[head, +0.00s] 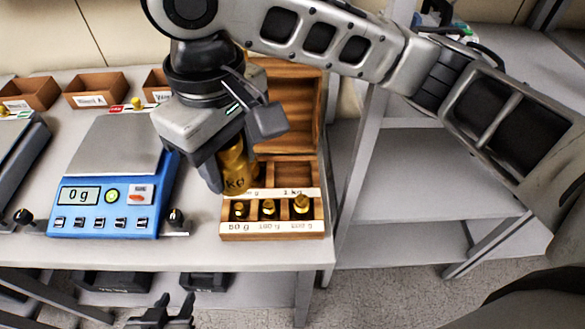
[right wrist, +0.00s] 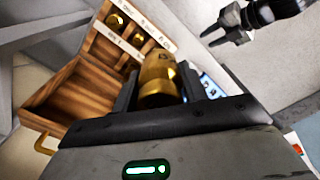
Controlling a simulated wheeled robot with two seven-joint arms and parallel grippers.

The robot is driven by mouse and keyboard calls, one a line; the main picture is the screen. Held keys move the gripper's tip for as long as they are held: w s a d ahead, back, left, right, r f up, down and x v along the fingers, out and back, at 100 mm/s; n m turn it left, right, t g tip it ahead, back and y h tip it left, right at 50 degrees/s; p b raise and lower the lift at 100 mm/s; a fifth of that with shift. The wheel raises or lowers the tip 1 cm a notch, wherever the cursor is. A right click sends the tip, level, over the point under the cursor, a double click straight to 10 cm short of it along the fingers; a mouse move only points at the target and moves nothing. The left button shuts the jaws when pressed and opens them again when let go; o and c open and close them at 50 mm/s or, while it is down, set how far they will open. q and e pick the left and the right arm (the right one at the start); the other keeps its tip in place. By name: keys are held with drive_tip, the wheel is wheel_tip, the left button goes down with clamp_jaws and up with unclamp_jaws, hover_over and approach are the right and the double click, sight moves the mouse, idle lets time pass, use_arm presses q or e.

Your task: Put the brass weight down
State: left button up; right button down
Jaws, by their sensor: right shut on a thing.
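The large brass weight (head: 234,167) is between the fingers of my right gripper (head: 233,160), which is shut on it. It is held over the wooden weight box (head: 272,236), near the box's back left part; whether it touches the box is unclear. In the right wrist view the weight (right wrist: 157,80) stands between the dark fingers, with the open box (right wrist: 58,92) beside it. My left gripper (head: 170,308) is low at the bottom edge, in front of the table, open and empty. It also shows in the right wrist view (right wrist: 222,34).
The box holds several smaller brass weights (head: 268,208) in its front row, and its lid (head: 290,110) stands open behind. A blue scale (head: 105,210) reading 0 g is to the left. Small wooden trays (head: 97,90) line the back. A grey shelf (head: 430,175) stands right.

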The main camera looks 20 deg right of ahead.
drive_tip(key=w+d+f, duration=0.2)
drive_tip(key=d+f, duration=0.1)
drive_tip(key=w+d+f, duration=0.3)
drive_tip(key=w+d+f+b, duration=0.1)
drive_tip(key=w+d+f, duration=0.1)
drive_tip(key=d+f, duration=0.1)
drive_tip(key=shift+w+d, duration=0.4)
drive_tip(key=shift+d, duration=0.15)
drive_tip(key=f, duration=0.3)
drive_tip(key=shift+w+d+f, duration=0.15)
drive_tip(key=shift+d+f, duration=0.05)
drive_tip(key=shift+d, duration=0.05)
use_arm(q)
drive_tip(key=shift+w+d+f, duration=0.1)
drive_tip(key=shift+f, duration=0.1)
use_arm(e)
drive_tip(key=shift+f, duration=0.2)
use_arm(q)
drive_tip(key=shift+w+r+p, duration=0.25)
drive_tip(key=shift+r+p, duration=0.1)
use_arm(e)
drive_tip(key=shift+f, duration=0.3)
drive_tip(key=shift+f, duration=0.15)
